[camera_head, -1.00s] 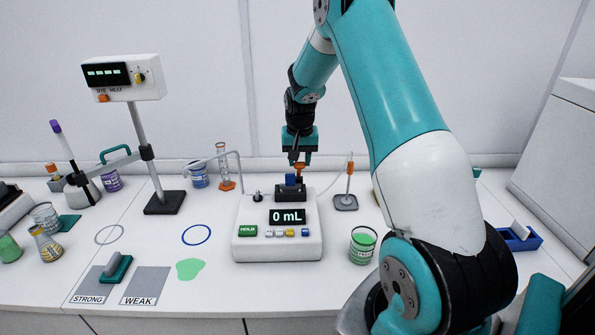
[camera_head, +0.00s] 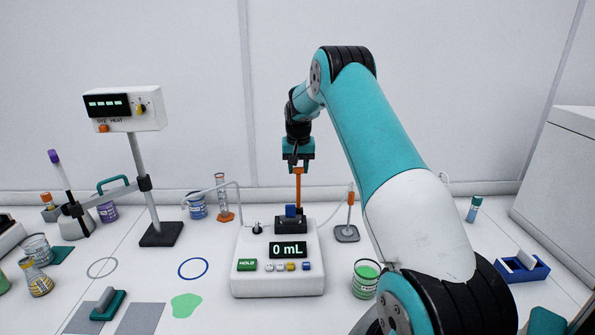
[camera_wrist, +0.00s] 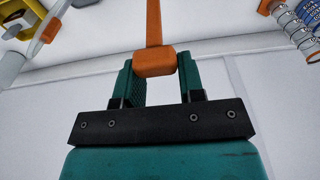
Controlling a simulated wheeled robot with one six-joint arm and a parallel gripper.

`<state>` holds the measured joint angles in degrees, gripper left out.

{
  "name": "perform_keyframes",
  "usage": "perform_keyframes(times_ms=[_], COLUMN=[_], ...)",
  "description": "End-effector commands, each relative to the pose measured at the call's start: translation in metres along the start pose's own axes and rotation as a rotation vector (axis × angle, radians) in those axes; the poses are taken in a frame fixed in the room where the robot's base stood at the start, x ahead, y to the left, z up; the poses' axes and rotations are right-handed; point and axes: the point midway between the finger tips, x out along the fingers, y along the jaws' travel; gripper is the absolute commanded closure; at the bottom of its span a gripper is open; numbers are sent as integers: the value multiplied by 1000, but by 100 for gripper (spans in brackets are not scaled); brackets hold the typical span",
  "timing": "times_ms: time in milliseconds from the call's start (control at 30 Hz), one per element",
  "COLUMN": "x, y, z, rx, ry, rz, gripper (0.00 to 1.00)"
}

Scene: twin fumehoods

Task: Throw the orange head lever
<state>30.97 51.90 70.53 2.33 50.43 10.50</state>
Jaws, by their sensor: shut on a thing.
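The orange lever (camera_head: 298,189) stands upright on the black block (camera_head: 291,224) on top of the white dispenser (camera_head: 250,279), whose display reads 0 mL. My gripper (camera_head: 298,167) is above the dispenser and shut on the lever's orange head. In the wrist view the orange head (camera_wrist: 155,64) sits between my teal fingers, with the orange shaft (camera_wrist: 153,22) running away from it. A blue block (camera_head: 291,211) sits on the black block in front of the lever's foot. The lever's lower end is partly hidden there.
A small stand with an orange-tipped rod (camera_head: 347,232) is right of the dispenser, with a jar of green liquid (camera_head: 365,279) in front. A stand with a display box (camera_head: 124,108) rises at left. A blue tray (camera_head: 522,267) lies far right.

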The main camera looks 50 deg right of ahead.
Motion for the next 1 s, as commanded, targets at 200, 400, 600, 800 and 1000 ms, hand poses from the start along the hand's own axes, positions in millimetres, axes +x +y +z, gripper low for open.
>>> perform_keyframes(times_ms=[200,400,600,800,1000], x=[9,11,12,12,9], y=[1,0,0,-1,-2], z=[-6,-8,-7,-6,-8], rx=[0,0,-1,-1,-2], ry=[-7,-9,-12,-13,-9], rz=[2,3,4,4,2], gripper=[100,100,100,50,38])
